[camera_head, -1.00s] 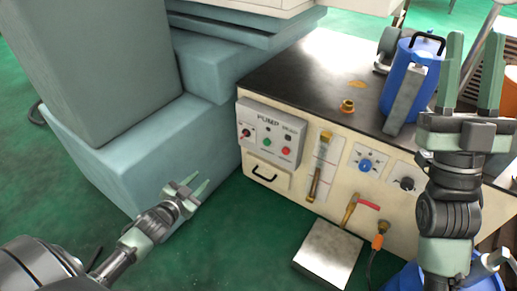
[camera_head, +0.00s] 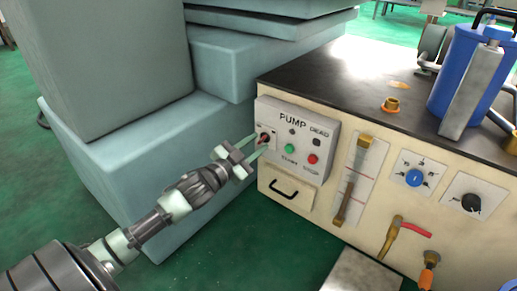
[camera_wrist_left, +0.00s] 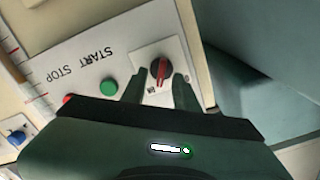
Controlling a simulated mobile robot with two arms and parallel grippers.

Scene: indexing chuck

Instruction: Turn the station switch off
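The grey PUMP control box (camera_head: 298,112) is on the front left of the cream cabinet. At its left side is a rotary switch with a red and black knob (camera_head: 265,138) on a white plate; the wrist view shows the knob (camera_wrist_left: 159,70) closely, with a red bar across it. My left gripper (camera_head: 256,146) is at the switch. In the wrist view the fingers of my left gripper (camera_wrist_left: 158,86) are apart, with the knob just beyond and between their tips. Nothing is held. I cannot tell whether they touch it. My right gripper is not in view.
A green START button (camera_head: 289,148) and a red STOP button (camera_head: 312,159) are beside the switch. A drawer handle (camera_head: 284,189) is below. Large teal blocks (camera_head: 150,150) stand close on the left. A blue canister (camera_head: 455,65) stands on the dark cabinet top.

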